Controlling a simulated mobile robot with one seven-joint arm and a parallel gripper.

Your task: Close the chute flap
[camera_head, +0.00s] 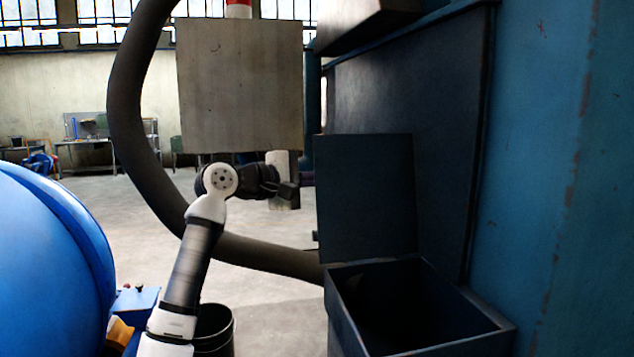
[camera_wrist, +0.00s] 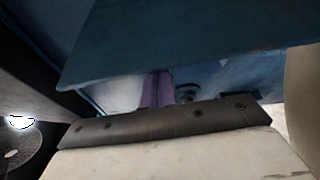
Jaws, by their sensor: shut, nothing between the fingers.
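The chute flap (camera_head: 365,198) is a flat dark blue-grey panel. It stands nearly upright at the back edge of the open chute box (camera_head: 345,312), whose dark inside shows from above. My gripper (camera_head: 303,181) is at the flap's left edge, at about mid-height in the head view, and its tip seems partly hidden there. Whether it touches the flap cannot be told. In the wrist view a broad blue panel, apparently the flap (camera_wrist: 190,40), hangs across the top, close to my shut gripper (camera_wrist: 158,90). Nothing shows held.
A large blue machine wall (camera_head: 545,180) rises on the right. A thick dark hose (camera_head: 135,125) curves behind my arm. A grey box (camera_head: 240,85) is above my wrist. A rounded blue body (camera_head: 45,265) and a black bin (camera_head: 215,330) are at lower left. Open floor lies behind.

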